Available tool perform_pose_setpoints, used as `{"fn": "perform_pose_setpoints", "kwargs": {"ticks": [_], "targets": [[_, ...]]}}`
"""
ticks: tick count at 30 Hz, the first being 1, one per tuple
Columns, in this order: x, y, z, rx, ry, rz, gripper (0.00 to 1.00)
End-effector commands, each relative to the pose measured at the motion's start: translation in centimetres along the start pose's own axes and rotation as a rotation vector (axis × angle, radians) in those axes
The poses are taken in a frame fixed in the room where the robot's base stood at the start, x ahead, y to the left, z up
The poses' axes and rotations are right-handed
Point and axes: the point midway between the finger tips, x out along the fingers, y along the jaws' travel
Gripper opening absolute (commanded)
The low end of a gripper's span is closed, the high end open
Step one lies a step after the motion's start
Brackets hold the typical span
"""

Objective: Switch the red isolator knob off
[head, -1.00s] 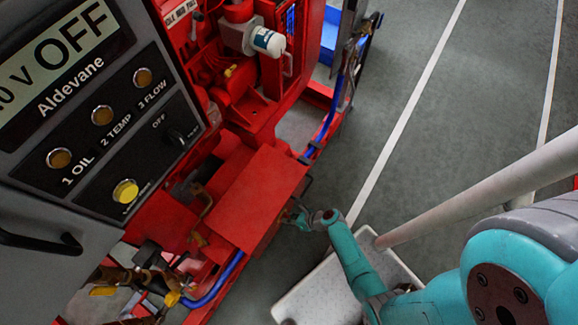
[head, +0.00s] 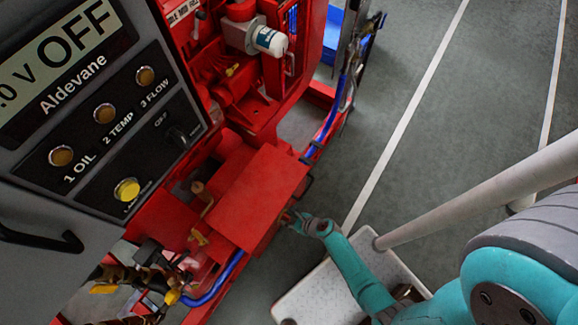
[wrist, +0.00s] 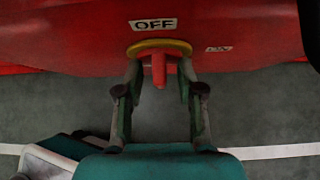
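The red isolator knob (wrist: 158,72) shows in the wrist view as a short red bar on a yellow round plate (wrist: 160,46). The plate is on the red face of the machine, with an OFF label (wrist: 153,25) just above it and an ON label (wrist: 218,49) to its right. My gripper (wrist: 160,78) is open, with one finger on each side of the knob and visible gaps between. In the head view my gripper (head: 290,216) is at the side of the red box (head: 262,190); the knob cannot be made out there.
A grey control panel (head: 130,145) with several round lamps and a black rotary switch (head: 178,137) stands at the left. Blue hose (head: 215,285) and pipework run below the red box. The grey floor (head: 440,130) at the right is open, with white lines.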

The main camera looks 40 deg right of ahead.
Motion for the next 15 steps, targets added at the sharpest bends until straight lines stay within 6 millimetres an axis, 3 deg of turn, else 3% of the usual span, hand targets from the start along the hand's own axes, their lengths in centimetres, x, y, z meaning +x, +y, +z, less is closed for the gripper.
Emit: {"fn": "perform_pose_setpoints", "kwargs": {"ticks": [8,15], "targets": [[-0.5,0.0,0.0,0.002,-0.001,-0.001,0.38],[-3.6,-0.1,0.0,0.004,-0.001,-0.004,0.38]]}}
